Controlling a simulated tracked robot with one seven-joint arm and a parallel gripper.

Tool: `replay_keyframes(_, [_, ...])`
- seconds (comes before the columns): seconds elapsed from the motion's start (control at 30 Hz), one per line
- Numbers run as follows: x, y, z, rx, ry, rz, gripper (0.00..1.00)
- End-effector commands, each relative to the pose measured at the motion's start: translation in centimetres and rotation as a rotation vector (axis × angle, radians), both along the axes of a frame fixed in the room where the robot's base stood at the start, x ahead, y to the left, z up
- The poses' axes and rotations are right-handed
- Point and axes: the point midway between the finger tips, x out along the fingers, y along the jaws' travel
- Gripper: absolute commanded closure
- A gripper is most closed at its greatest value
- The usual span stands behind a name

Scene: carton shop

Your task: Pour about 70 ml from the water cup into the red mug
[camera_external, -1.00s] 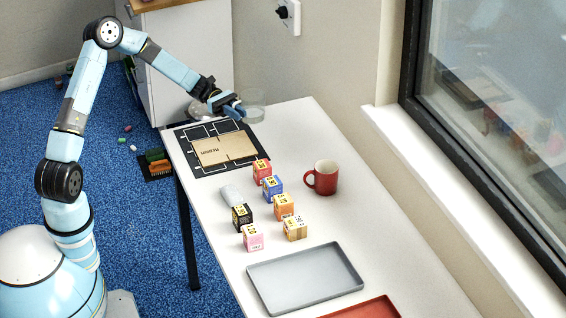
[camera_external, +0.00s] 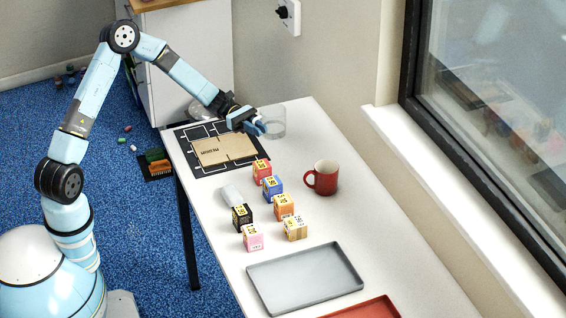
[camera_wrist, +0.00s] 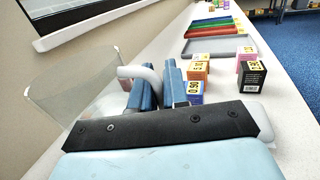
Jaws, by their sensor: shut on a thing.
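The water cup (camera_external: 275,118) is clear, with a pale handle (camera_wrist: 147,76), and looks about upright near the far end of the table. My gripper (camera_external: 258,127) is at its left side, shut on the handle; in the wrist view the blue fingers (camera_wrist: 160,88) close around the handle, with the clear cup wall (camera_wrist: 80,85) to their left. I cannot tell the water level or whether the cup is clear of the table. The red mug (camera_external: 324,180) stands upright nearer the camera, to the right of the cubes, apart from my gripper. I cannot make it out in the wrist view.
Several labelled cubes (camera_external: 273,187) stand left of the mug. A black mat with a cardboard sheet (camera_external: 225,149) lies left of the cup. A grey tray (camera_external: 305,279) and a red tray (camera_external: 365,309) lie at the near end. The table right of the mug is clear.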

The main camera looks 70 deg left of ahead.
Motion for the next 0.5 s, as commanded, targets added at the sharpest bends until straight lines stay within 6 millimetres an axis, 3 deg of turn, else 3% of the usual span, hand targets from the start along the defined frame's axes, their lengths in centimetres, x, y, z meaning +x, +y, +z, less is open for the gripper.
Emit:
replay_keyframes(0.03, [0.3,-1.6,-0.1,-0.002,-0.001,-0.004,1.0])
replay_keyframes(0.5, [1.5,-13.9,-1.4,-0.004,0.0,-0.003,1.0])
